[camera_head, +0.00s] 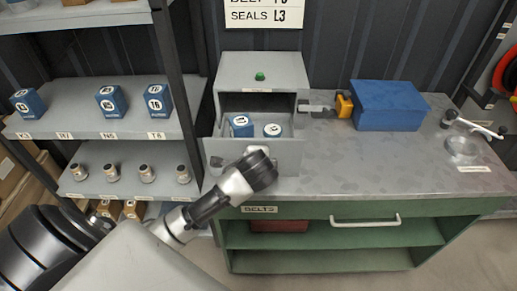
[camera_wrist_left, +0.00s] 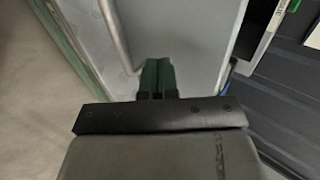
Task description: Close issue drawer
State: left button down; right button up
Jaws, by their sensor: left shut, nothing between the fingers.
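The grey issue cabinet (camera_head: 262,72) stands on the bench, with a green button on top. Its drawer (camera_head: 285,155) is pulled out toward me. A blue box (camera_head: 241,125) and a small round-topped item (camera_head: 272,130) sit inside. My left gripper (camera_head: 262,160) is in front of the drawer's front panel; the wrist hides its fingers and part of the panel, so I cannot tell whether they touch. In the left wrist view, the green fingertips (camera_wrist_left: 157,76) are together and empty, over or against a pale grey surface. My right gripper is not in view.
A blue bin (camera_head: 388,106) and an orange-and-grey item (camera_head: 341,106) are on the bench right of the cabinet. Shelves (camera_head: 95,128) with blue boxes and metal parts stand at left. A bench handle (camera_head: 365,221) sticks out below. The bench top's middle is clear.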

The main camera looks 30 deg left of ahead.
pick_arm(q)
jog(key=x, duration=0.7)
jog(key=shift+s+a+r+p, duration=0.1)
jog(key=shift+p, duration=0.2)
jog(key=w, duration=0.1)
jog(key=w+a+p, duration=0.1)
jog(key=w, duration=0.1)
jog(key=shift+a, duration=0.35)
jog(key=shift+w+a, duration=0.2)
jog(key=shift+w, duration=0.15)
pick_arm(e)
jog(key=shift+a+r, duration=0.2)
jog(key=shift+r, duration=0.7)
pick_arm(q)
jog(key=shift+w, duration=0.1)
